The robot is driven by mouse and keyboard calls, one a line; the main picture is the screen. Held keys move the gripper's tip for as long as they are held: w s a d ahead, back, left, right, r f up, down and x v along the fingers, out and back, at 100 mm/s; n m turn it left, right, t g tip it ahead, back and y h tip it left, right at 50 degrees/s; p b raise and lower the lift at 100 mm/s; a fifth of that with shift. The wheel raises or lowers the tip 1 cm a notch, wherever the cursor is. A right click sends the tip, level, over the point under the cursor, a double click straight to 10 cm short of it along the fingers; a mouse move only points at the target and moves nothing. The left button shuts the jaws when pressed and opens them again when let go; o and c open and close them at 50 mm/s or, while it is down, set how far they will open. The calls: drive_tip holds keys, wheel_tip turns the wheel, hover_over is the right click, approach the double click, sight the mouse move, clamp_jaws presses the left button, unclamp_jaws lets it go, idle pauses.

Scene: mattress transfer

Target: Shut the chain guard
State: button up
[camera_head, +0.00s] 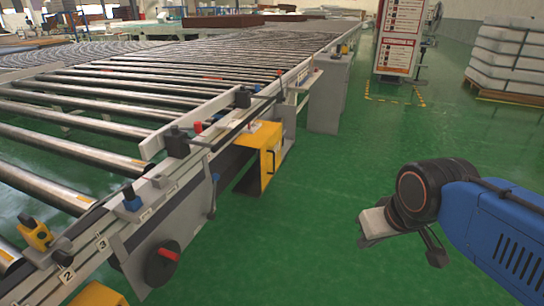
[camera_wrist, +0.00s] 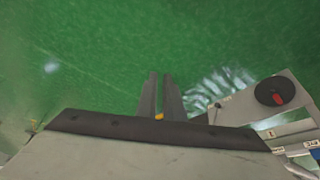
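A yellow guard panel (camera_head: 268,152) with a dark handle is on the near side of the roller conveyor, below its rail, in the head view. It looks angled out from the frame, with a dark gap beside it; I take it for the chain guard. It is not clearly seen in the wrist view. My gripper (camera_head: 400,238) hangs over the open floor to the right of the panel, well apart from it. In the wrist view my gripper (camera_wrist: 160,76) shows two dark fingers with a narrow gap between them and nothing held.
The roller conveyor (camera_head: 110,95) fills the left side. A black handwheel with a red grip (camera_head: 162,263) juts from its near side, and also shows in the wrist view (camera_wrist: 274,92). A sign (camera_head: 399,38) and stacked mattresses (camera_head: 508,55) stand behind. Green floor between is clear.

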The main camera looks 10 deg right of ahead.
drive_tip(key=w+n+t, duration=0.1)
drive_tip(key=w, duration=0.4)
drive_tip(key=w+a+n+t, duration=0.1)
drive_tip(key=w+n, duration=0.1)
drive_tip(key=w, duration=0.4)
drive_tip(key=w+a+n+t, duration=0.1)
drive_tip(key=w, duration=0.4)
drive_tip(key=shift+w+f+n, duration=0.15)
drive_tip(key=shift+w+n, duration=0.2)
drive_tip(key=shift+n, duration=0.05)
clamp_jaws()
drive_tip(key=w+a+f+n+t+y, duration=0.1)
drive_tip(key=w+a+n+t, duration=0.15)
drive_tip(key=w, duration=0.55)
drive_tip(key=w+a+f+n+t, duration=0.1)
drive_tip(key=w+n, duration=0.2)
drive_tip(key=w, duration=0.4)
drive_tip(key=n+t+y, duration=0.4)
drive_tip(key=n+t, duration=0.2)
drive_tip(key=n, duration=0.5)
approach(262, 155)
drive_tip(key=s+a+r, duration=0.3)
drive_tip(key=s, duration=0.5)
drive_tip(key=shift+m, duration=0.25)
drive_tip(key=shift+w+a, duration=0.15)
drive_tip(key=shift+w, duration=6.25)
